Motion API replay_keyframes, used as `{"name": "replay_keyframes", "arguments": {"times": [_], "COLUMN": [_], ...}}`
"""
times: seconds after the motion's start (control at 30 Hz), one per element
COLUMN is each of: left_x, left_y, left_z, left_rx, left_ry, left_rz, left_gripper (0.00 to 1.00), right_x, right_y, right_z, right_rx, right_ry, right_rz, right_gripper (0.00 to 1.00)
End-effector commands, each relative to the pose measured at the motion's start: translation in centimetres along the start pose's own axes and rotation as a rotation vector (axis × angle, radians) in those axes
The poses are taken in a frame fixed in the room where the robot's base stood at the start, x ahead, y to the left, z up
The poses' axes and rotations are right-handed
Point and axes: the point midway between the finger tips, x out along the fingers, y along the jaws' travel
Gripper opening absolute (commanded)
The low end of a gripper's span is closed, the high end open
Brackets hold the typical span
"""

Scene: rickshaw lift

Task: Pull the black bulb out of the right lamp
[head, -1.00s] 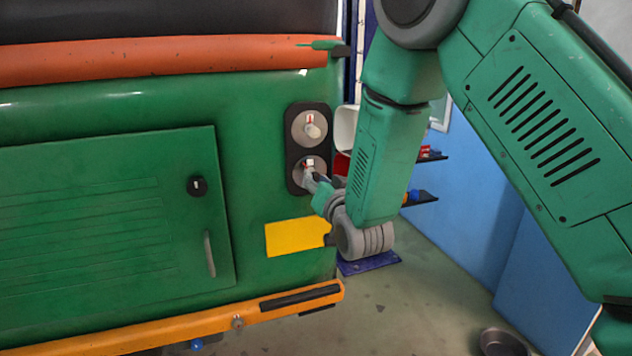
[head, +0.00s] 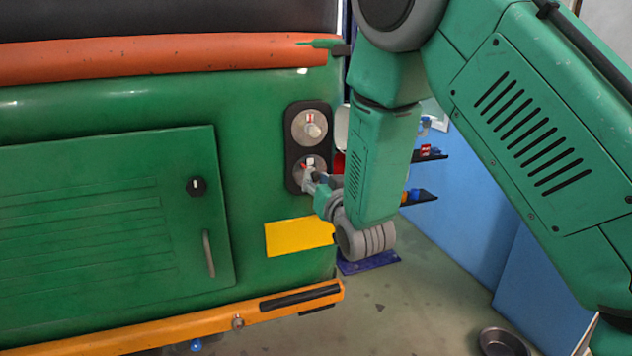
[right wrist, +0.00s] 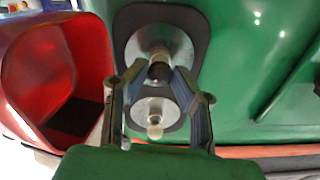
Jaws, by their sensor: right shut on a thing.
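The right lamp (head: 293,150) is a dark upright panel on the green rickshaw's rear, with two round silver sockets. The upper socket (head: 302,137) holds a pale bulb (head: 313,130). My right gripper (head: 311,177) is at the lower socket, its fingers hiding most of what is there. In the right wrist view, which is turned upside down, the black bulb (right wrist: 160,72) sits between the fingertips (right wrist: 160,79) of my right gripper, in front of a silver socket (right wrist: 146,39). The gripper is shut on the bulb. The pale bulb (right wrist: 155,131) shows beyond, between the fingers. My left gripper is out of view.
The rickshaw's green rear (head: 100,120) has a hatch with a handle (head: 208,254), a yellow plate (head: 290,238) and an orange bumper (head: 200,325). A red bin (right wrist: 25,85) stands close beside the lamp. Shelves (head: 425,197) and a blue wall (head: 470,190) lie to the right.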

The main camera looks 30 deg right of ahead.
Motion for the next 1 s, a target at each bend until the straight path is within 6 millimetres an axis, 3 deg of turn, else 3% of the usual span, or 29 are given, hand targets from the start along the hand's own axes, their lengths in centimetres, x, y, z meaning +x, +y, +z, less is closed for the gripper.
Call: {"name": "replay_keyframes", "arguments": {"times": [1.0], "left_x": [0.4], "left_y": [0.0], "left_z": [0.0], "left_rx": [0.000], "left_ry": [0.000], "left_rz": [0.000], "left_gripper": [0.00], "right_x": [-4.1], "right_y": [0.0], "right_z": [0.2], "right_rx": [0.000], "right_ry": [-0.006], "right_rz": [0.001], "right_gripper": [0.02]}}
